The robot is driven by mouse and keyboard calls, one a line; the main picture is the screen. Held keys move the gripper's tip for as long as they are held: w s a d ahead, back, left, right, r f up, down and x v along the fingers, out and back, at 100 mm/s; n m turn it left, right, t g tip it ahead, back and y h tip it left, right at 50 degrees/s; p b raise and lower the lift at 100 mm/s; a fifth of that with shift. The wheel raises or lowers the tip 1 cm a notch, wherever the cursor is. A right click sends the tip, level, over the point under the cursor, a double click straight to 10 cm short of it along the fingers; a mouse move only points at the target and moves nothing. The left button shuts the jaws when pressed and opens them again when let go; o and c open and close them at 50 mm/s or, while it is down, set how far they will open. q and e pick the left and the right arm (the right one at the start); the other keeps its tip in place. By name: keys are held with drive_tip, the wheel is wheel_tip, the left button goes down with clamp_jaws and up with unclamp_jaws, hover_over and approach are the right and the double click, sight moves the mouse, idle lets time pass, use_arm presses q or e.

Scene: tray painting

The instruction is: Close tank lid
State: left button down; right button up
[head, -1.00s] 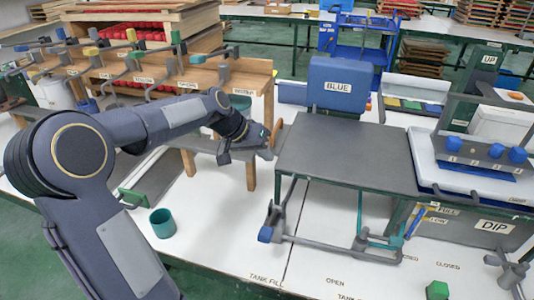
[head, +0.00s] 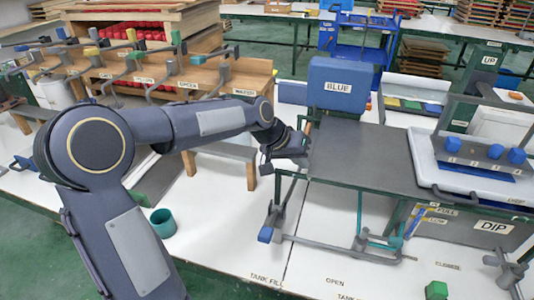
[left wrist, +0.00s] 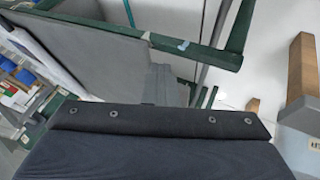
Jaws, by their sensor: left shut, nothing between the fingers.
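A flat grey panel, which looks like the tank lid (head: 370,160), lies level on a green frame in the middle of the head view. A small brown piece (head: 308,129) shows at its left end. My left gripper (head: 303,148) is shut and empty at the panel's left edge; I cannot tell whether it touches. In the left wrist view the shut fingers (left wrist: 158,85) point at the green-edged frame, with a grey panel (left wrist: 95,50) to their left. A tank marked DIP (head: 492,226) is at the lower right. My right gripper is out of view.
A blue box marked BLUE (head: 338,87) stands behind the panel. A white tray (head: 440,160) with blue knobs (head: 517,155) lies to its right. A teal cup (head: 163,222) and a wooden rack (head: 215,80) are at the left. White tabletop (head: 225,225) is free in front.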

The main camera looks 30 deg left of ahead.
sight(408, 185)
use_arm(q)
drive_tip(key=w+d, duration=0.2)
drive_tip(key=d, duration=0.6)
drive_tip(key=w+d+p, duration=0.1)
drive_tip(key=w+d, duration=0.1)
drive_tip(key=d, duration=0.6)
drive_tip(key=w+d, duration=0.2)
drive_tip(key=d, duration=0.6)
drive_tip(key=shift+d+p, duration=0.4)
drive_tip(key=shift+d, duration=0.3)
